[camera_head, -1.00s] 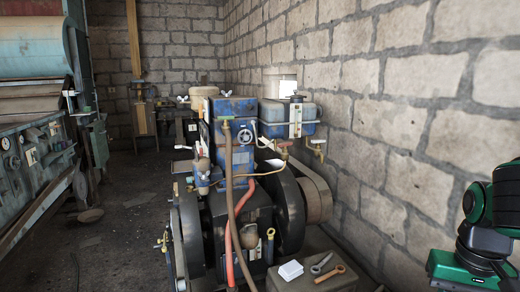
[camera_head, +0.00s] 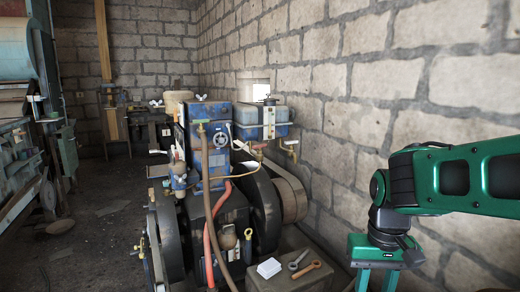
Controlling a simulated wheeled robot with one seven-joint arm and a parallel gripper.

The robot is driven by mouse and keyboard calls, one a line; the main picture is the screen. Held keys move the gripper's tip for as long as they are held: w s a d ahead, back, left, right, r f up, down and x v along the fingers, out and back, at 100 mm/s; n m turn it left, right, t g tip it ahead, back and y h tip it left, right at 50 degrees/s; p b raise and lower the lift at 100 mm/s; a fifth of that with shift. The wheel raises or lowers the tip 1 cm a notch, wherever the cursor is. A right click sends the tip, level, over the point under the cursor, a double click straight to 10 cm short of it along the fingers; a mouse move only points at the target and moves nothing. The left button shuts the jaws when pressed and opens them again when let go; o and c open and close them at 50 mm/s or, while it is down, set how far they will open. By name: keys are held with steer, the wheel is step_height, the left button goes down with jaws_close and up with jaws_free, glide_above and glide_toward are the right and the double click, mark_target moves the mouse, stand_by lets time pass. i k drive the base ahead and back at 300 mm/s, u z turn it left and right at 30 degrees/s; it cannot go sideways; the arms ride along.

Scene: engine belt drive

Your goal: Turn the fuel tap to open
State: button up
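A blue engine (camera_head: 208,140) with a belt wheel stands in the middle of the view. A blue tank (camera_head: 262,130) sits at its upper right, near the wall. Under the tank is a small valve with a reddish handle (camera_head: 259,146). A brass tap (camera_head: 291,146) hangs at the tank's right side. I cannot tell for sure which of the two is the fuel tap, nor how its handle is set. My green gripper (camera_head: 377,280) points down at the lower right, empty and far from both. Its fingers stand apart, with their tips cut off by the frame's bottom edge.
A block wall (camera_head: 390,80) runs along the right side. A box (camera_head: 302,278) in front of the engine holds a white block (camera_head: 269,268), a grey tool (camera_head: 298,260) and an orange-brown wrench (camera_head: 306,270). Dark floor (camera_head: 95,220) is free at the left. A large machine stands far left.

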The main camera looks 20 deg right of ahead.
mark_target(258, 147)
steer(key=u, duration=0.05)
steer(key=i, duration=0.85)
steer(key=z, duration=0.6)
